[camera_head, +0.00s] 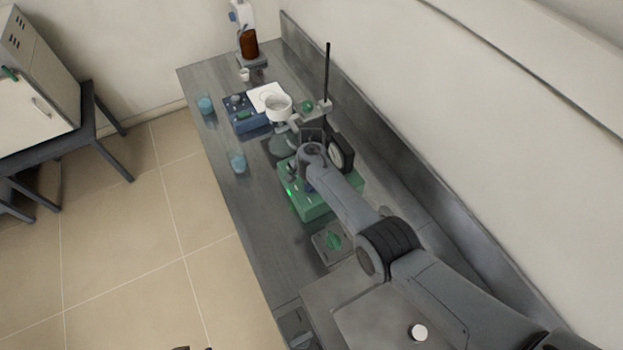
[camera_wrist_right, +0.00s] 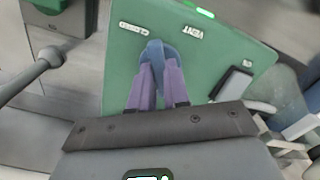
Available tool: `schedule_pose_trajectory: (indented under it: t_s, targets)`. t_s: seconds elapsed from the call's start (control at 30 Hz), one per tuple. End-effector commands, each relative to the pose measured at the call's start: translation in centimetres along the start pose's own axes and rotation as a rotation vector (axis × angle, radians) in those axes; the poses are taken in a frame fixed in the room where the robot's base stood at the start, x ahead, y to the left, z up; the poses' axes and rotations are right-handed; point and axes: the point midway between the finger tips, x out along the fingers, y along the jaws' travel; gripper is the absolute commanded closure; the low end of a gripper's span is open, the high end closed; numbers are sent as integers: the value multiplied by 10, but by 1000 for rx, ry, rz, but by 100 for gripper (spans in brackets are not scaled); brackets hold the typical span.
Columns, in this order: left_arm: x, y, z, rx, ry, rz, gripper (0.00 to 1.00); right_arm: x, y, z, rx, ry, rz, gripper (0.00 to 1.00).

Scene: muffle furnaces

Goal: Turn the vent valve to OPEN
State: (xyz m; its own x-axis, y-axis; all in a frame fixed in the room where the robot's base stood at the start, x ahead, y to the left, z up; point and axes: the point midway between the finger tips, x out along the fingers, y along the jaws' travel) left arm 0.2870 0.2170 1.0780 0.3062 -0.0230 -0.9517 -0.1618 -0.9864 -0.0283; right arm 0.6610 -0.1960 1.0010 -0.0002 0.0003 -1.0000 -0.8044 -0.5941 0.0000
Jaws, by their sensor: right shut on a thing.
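The vent valve is a blue knob (camera_wrist_right: 158,47) on the sloped top of a green box (camera_wrist_right: 115,75). White lettering reads CLOSED to the left of the knob and VENT to its right; a smaller mark farther right is too small to read. The knob's visible end lies between the two words. My right gripper (camera_wrist_right: 160,68) has its purple fingers closed on the knob. In the head view the green box (camera_head: 312,208) is on the bench under my right arm, which hides the knob and fingertips. My left gripper is not recognisable in either view.
On the bench (camera_head: 235,205) a green control knob (camera_head: 333,241) is near the box. A wall runs along the right. A furnace (camera_head: 38,75) stands left.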

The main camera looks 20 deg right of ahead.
Motion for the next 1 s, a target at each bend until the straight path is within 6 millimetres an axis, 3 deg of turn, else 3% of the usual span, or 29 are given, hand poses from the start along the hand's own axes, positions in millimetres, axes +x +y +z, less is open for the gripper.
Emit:
schedule_pose_trajectory:
  t_s: [0.5, 1.0]
  targets:
    - [8, -3, 3, 12, -2, -9, 57, 2, 0, 0, 413, 1, 0, 100]
    - [10, 0, 3, 0, -1, 0, 57, 1, 1, -1, 540, 1, 0, 100]
